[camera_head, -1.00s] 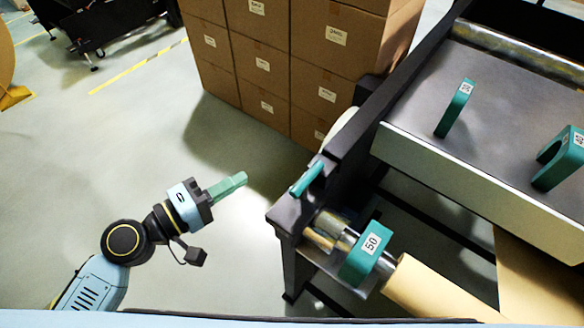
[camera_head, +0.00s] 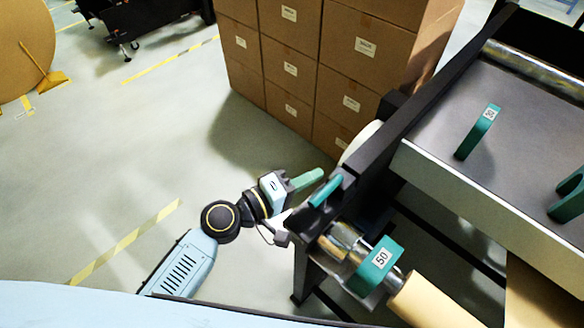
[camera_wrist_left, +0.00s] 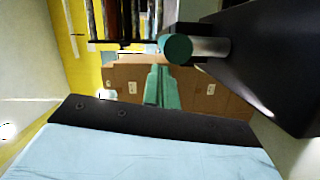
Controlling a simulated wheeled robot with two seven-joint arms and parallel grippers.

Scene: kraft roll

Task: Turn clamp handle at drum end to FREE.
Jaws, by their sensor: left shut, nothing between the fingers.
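The clamp handle (camera_head: 325,191) is a short green lever on top of the dark frame end, beside the silver shaft (camera_head: 347,243). My left gripper (camera_head: 318,173) has green fingers, shut and empty, just left of and slightly beyond the handle in the head view. I cannot tell whether they touch there. In the left wrist view, the shut fingers (camera_wrist_left: 160,85) point away from the camera. A round green end on a silver stem, which looks like the handle (camera_wrist_left: 177,47), shows just above and right of them, with a gap. No FREE marking is readable. My right gripper is out of view.
A green collar marked 50 (camera_head: 375,266) sits on the shaft before the brown paper roll (camera_head: 435,300). The dark frame (camera_head: 400,135) and grey table (camera_head: 520,120) fill the right. Stacked cartons (camera_head: 320,60) stand behind.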

